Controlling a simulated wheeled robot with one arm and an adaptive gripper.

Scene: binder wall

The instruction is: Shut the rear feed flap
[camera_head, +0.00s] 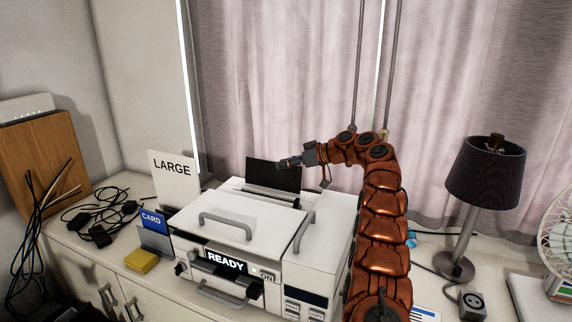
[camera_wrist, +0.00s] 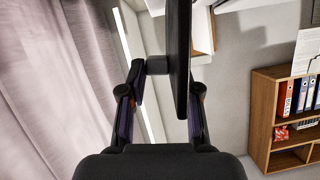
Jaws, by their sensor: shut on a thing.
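The rear feed flap (camera_head: 265,176) is a dark panel standing raised at the back of the white machine (camera_head: 235,218). My gripper (camera_head: 290,162) is at the flap's upper right edge. The fingertips partly hide the flap's edge. The machine's display reads READY, and its lids with grey handles look closed.
Black cables (camera_head: 100,220) lie farther left. A lamp (camera_head: 485,185) and fan (camera_head: 560,240) stand right. Curtains (camera_head: 275,80) hang close behind.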

